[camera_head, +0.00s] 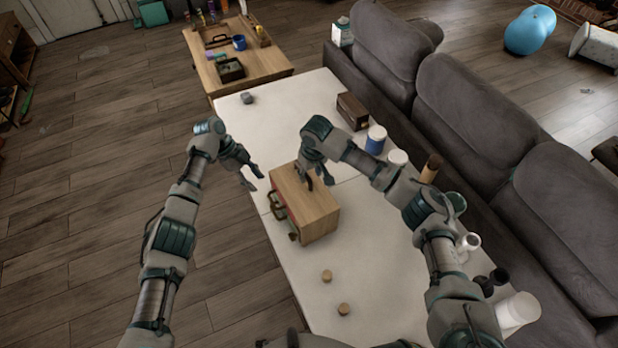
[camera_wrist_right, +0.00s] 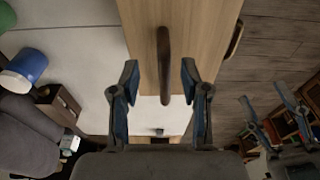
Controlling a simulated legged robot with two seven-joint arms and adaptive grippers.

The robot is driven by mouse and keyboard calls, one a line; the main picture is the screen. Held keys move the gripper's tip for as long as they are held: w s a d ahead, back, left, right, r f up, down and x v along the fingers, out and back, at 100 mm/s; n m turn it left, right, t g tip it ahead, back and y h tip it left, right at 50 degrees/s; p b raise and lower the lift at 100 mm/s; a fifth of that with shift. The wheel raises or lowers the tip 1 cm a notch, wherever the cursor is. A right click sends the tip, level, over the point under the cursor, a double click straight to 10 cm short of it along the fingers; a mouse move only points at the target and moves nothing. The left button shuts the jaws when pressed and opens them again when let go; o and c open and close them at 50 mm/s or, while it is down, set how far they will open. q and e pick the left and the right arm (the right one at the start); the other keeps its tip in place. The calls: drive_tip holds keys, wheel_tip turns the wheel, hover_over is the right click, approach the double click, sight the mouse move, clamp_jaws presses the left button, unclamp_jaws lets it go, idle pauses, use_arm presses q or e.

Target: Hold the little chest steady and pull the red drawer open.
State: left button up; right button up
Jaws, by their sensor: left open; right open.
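The little chest (camera_head: 318,208) is a light wooden box on the white table, its drawer side turned left in the head view. A sliver of red drawer front (camera_head: 291,219) shows on that side, with dark pulls near it; most of the front is hidden. A dark handle (camera_wrist_right: 163,62) stands on the chest's top. My right gripper (camera_head: 314,180) is over the top; in the right wrist view its open fingers (camera_wrist_right: 160,78) lie either side of the handle, apart from it. My left gripper (camera_head: 252,180) is open and empty, left of the chest, not touching it.
Two small round wooden pieces (camera_head: 335,291) lie on the white table (camera_head: 385,255) near the chest. Jars, a blue-and-white cup (camera_head: 375,140) and a dark brown box (camera_head: 352,110) line the sofa side. A wooden table (camera_head: 262,66) with tools stands beyond.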

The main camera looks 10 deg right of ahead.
sight(307, 177)
drive_tip(key=shift+w+a+f, duration=0.15)
drive_tip(key=shift+a+f, duration=0.1)
drive_tip(key=shift+f, duration=0.65)
drive_tip(key=shift+w+a+f, duration=0.1)
drive_tip(key=shift+a+f, duration=0.15)
drive_tip(key=shift+f, duration=0.65)
use_arm(q)
drive_tip(key=shift+a, duration=0.4)
drive_tip(key=shift+d, duration=0.1)
use_arm(e)
drive_tip(key=shift+d, duration=0.15)
